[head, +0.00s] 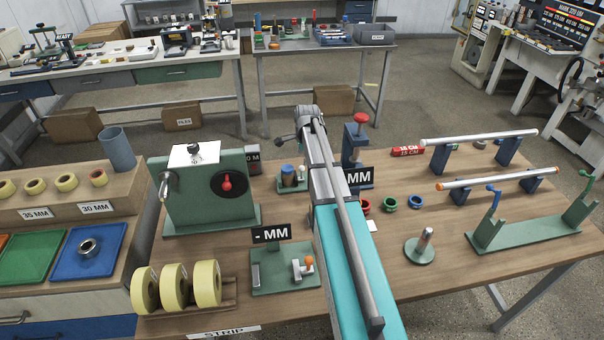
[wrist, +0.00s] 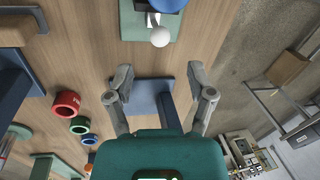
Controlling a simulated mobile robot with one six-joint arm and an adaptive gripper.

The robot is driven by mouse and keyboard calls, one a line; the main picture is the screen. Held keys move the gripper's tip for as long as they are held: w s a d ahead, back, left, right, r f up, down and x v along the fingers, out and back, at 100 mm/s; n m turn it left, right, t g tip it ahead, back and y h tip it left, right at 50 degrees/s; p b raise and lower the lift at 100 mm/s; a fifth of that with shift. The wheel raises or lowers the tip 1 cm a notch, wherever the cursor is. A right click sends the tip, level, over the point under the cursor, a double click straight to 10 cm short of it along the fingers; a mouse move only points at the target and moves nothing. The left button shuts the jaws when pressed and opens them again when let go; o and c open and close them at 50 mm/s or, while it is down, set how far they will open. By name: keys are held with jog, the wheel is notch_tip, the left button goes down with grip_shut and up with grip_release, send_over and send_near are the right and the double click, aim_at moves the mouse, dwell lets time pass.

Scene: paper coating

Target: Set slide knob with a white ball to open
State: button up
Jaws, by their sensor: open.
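The slide knob's white ball (wrist: 160,37) shows at the top of the wrist view. In the head view, a small green base with a blue-topped cylinder (head: 288,174) stands left of my arm, and a small pale knob (head: 301,170) shows beside the cylinder. My gripper (wrist: 159,72) is open and empty in the wrist view, with the white ball beyond its fingertips and apart from them. Whether the slide is open or closed cannot be told.
A blue stand with a red knob (head: 360,119) stands right of my arm; a blue base (wrist: 152,92) shows between my fingers in the wrist view. The green press (head: 205,212) stands at left.

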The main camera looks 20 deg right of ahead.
aim_at(301, 168)
jog(key=shift+w+d+f+b, duration=0.1)
jog(key=shift+w+f+b, duration=0.15)
jog(key=shift+f+b, duration=0.95)
jog(key=shift+w+a+f+b, duration=0.1)
jog(key=shift+w+f+b, duration=0.15)
jog(key=shift+f+b, duration=1)
jog(key=shift+w+d+f+b, duration=0.1)
jog(key=shift+w+f+b, duration=0.15)
jog(key=shift+f+b, duration=0.95)
jog(key=shift+f, duration=0.15)
grip_shut()
